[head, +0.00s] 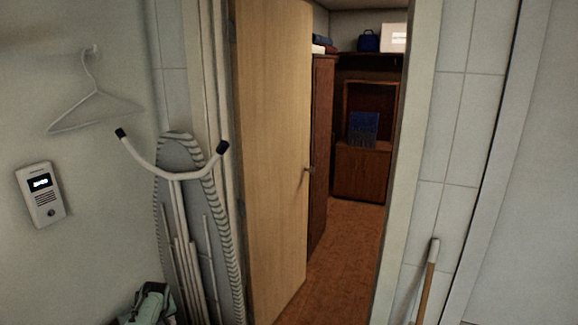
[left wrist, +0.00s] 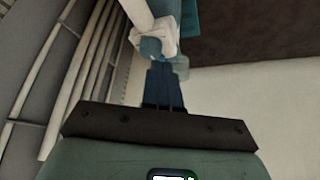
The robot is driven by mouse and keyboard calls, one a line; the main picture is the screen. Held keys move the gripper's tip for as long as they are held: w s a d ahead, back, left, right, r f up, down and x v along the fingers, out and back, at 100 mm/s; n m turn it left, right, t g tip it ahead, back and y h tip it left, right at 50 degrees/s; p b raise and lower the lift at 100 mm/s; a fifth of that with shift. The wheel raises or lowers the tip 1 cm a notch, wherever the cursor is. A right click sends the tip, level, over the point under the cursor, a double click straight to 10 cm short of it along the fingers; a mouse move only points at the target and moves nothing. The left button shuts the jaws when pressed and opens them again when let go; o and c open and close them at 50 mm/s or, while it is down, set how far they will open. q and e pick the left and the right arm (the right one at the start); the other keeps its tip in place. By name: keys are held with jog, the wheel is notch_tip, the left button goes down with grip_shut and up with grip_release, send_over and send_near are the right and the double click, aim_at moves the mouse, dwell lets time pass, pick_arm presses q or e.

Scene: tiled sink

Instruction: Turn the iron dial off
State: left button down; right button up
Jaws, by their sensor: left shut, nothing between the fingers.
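In the left wrist view my left gripper (left wrist: 164,70) is shut and empty, its dark blue fingers together and pointing up the picture. Just past the fingertips is a white and teal object (left wrist: 168,32), which looks like the iron. A rounded blue knob (left wrist: 150,48), possibly its dial, is on it. The fingertips look very close to the knob; I cannot tell whether they touch. The dial's setting cannot be read. In the head view a pale green and dark shape (head: 150,303) is cut off at the lower left edge; I cannot tell what it is. My right gripper is not in view.
A folded ironing board (head: 182,170) leans upright by the wall, left of a half-open wooden door (head: 272,150). A white hanger (head: 95,112) and a wall panel (head: 41,195) are at the left. A wooden-handled stick (head: 429,280) stands at the right. The doorway floor (head: 340,260) is clear.

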pick_arm(q)
jog(key=shift+f, duration=2.4)
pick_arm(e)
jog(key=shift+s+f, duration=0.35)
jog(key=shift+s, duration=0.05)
pick_arm(q)
jog(key=shift+w, duration=0.1)
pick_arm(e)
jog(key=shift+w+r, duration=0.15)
